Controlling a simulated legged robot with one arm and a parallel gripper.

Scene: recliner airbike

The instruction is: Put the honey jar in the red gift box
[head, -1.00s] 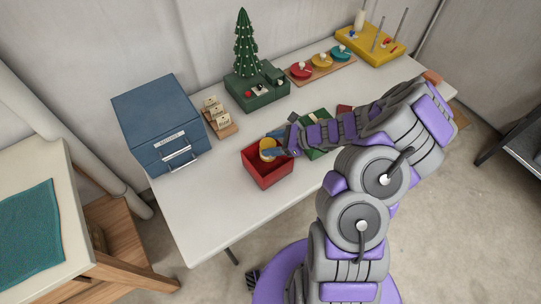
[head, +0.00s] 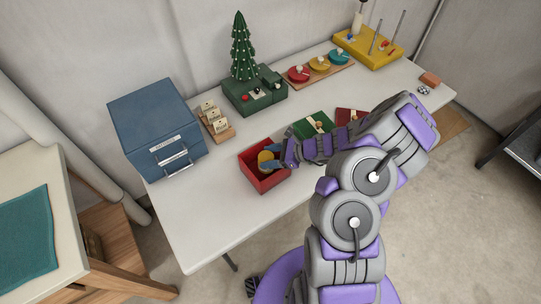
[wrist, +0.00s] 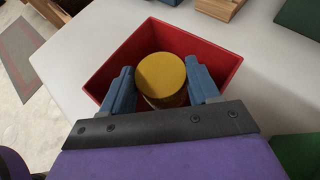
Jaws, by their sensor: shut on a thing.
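The honey jar (wrist: 162,75) has a round yellow lid and is between the two blue fingers of my gripper (wrist: 160,92) in the wrist view. My gripper is shut on it. In the head view the jar (head: 265,158) is inside the opening of the red gift box (head: 267,182), near its right side, with my gripper (head: 271,163) reaching in from the right. The red box (wrist: 215,52) is open at the top, and its walls surround the jar in the wrist view. The jar's lower part is hidden, so I cannot tell whether it touches the floor of the box.
A blue drawer cabinet (head: 158,120) stands left of the box, with a wooden card holder (head: 215,122) beside it. A green box (head: 308,124) and a red lid (head: 348,115) lie behind my arm. A green tree stand (head: 254,97) is at the back. The front table edge is clear.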

